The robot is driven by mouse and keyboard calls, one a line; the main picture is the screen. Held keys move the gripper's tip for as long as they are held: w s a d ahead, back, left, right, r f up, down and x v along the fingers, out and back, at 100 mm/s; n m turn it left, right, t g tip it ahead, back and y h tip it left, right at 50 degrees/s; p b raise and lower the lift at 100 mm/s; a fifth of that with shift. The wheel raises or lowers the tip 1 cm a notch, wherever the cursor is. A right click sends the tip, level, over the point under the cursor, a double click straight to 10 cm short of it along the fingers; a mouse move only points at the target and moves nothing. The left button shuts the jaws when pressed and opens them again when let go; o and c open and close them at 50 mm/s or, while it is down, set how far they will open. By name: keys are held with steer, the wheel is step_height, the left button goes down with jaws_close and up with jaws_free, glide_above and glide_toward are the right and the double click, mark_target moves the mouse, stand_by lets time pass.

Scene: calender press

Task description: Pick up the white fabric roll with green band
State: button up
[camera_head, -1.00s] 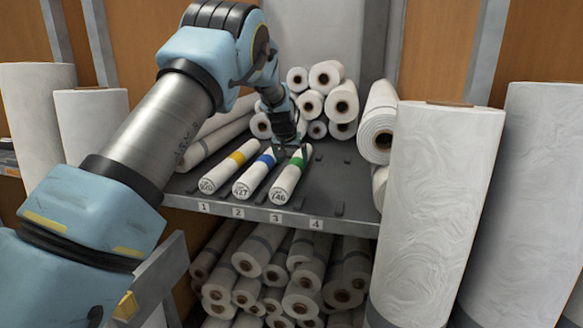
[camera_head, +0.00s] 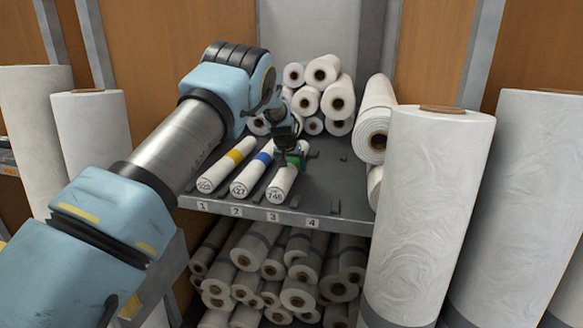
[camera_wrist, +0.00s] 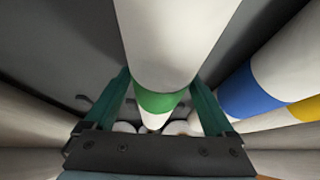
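The white fabric roll with the green band (camera_head: 281,186) lies on the grey shelf (camera_head: 330,192) above label 3, its near end marked with a number. My gripper (camera_head: 290,160) is down over its green band, which the gripper partly hides in the head view. In the wrist view, the roll (camera_wrist: 168,40) runs between my two teal fingers (camera_wrist: 160,90), one on each side of the green band. The fingers look open around it; any contact is hard to tell. The roll still rests on the shelf.
White rolls with a blue band (camera_head: 252,174) and a yellow band (camera_head: 226,166) lie to its left. Stacked rolls (camera_head: 322,88) stand behind. The shelf is clear to the right by label 4. A tall roll (camera_head: 430,200) stands at the right; more rolls (camera_head: 270,260) lie below.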

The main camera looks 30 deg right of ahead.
jaws_close()
steer(key=shift+r, duration=0.1)
stand_by(0.4)
